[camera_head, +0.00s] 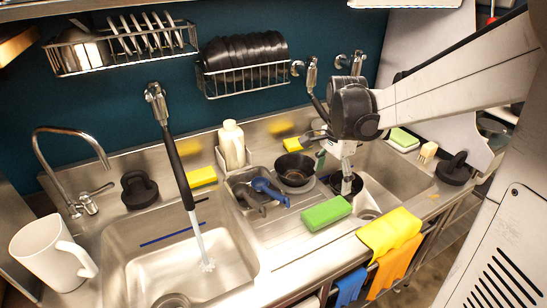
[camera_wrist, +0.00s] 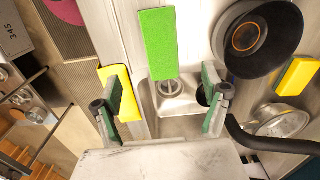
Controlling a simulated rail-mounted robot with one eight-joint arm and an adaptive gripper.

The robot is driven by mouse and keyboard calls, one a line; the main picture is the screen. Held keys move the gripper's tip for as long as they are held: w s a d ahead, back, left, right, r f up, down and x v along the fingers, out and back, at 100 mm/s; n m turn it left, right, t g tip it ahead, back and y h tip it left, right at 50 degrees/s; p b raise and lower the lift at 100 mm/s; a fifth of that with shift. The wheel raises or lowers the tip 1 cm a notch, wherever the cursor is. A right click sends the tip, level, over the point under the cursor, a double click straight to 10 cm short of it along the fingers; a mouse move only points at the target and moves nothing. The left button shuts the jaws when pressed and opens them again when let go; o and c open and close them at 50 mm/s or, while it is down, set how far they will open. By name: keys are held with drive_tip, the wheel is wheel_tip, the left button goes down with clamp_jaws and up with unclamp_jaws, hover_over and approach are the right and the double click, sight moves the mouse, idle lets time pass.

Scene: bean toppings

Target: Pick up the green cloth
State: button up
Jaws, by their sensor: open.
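A bright green, flat, block-like piece, the only green item near my gripper that could be the green cloth (camera_head: 327,213), lies on the steel counter between the sinks. It also shows at the top middle of the wrist view (camera_wrist: 158,43). My gripper (camera_head: 346,183) is above the right sink, to the right of and behind the green piece in the head view. In the wrist view, its green-lined fingers (camera_wrist: 163,108) are spread apart and empty, with the green piece beyond them.
A yellow cloth (camera_head: 390,232) drapes over the front edge, near orange (camera_head: 393,268) and blue (camera_head: 350,288) cloths. A black pan (camera_head: 294,169) stands behind the green piece. Another green-topped sponge (camera_head: 404,138) lies at the right rear. Water runs in the left sink (camera_head: 180,270).

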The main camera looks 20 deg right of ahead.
sight(326, 209)
wheel_tip(326, 209, down, 9)
drive_tip(key=shift+w+d+f, duration=0.1)
drive_tip(key=shift+d, duration=0.05)
drive_tip(key=shift+w+f, duration=0.15)
drive_tip(key=shift+f, duration=2.35)
drive_tip(key=shift+c, duration=0.4)
drive_tip(key=c, duration=1.2)
drive_tip(key=shift+r, duration=0.1)
